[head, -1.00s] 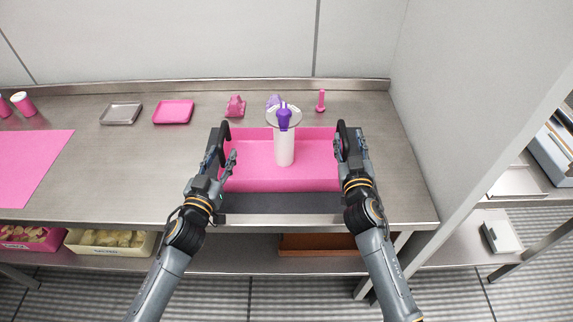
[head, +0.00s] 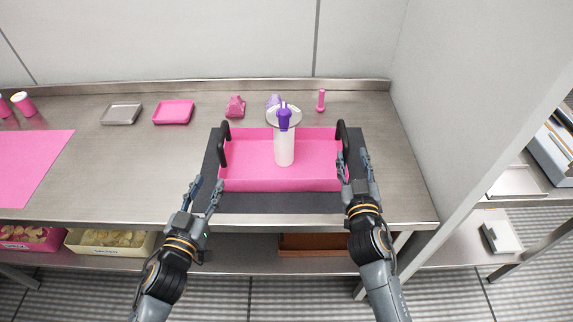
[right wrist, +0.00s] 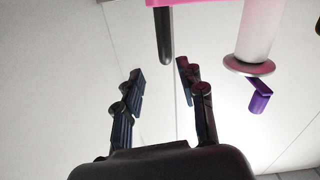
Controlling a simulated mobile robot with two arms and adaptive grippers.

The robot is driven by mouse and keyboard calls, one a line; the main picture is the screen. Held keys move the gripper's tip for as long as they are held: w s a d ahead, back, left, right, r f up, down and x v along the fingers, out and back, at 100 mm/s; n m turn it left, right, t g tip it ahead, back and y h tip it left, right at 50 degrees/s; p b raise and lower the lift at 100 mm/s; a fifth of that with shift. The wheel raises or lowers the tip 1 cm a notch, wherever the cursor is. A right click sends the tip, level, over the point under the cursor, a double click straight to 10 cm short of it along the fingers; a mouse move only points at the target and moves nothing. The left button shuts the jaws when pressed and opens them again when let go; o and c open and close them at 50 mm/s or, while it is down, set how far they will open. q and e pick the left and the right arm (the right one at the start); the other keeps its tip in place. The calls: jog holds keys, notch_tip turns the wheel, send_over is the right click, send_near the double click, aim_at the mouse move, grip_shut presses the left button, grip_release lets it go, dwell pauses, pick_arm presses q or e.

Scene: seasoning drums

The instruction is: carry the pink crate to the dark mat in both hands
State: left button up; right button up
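The pink crate (head: 245,180) sits on the dark mat (head: 290,203), whose edges show at its left, front and right. The crate has black upright handles at its left (head: 224,145) and right (head: 342,135) ends. A white drum with a clear disc and purple top (head: 284,150) stands upright in it. My left gripper (head: 206,185) is open and empty, in front of and left of the left handle. My right gripper (head: 354,166) is open near the crate's right end. In the right wrist view its fingers are apart, with the black handle (right wrist: 163,36) beyond the tips.
Behind the crate stand a pink holder (head: 235,107), a purple item (head: 273,101) and a pink upright piece (head: 321,100). A grey tray (head: 121,113), pink tray (head: 173,112) and pink mat (head: 30,165) lie left. A wall (head: 440,120) bounds the right.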

jog(key=shift+s+a, duration=0.1)
jog(key=shift+s, duration=2.7)
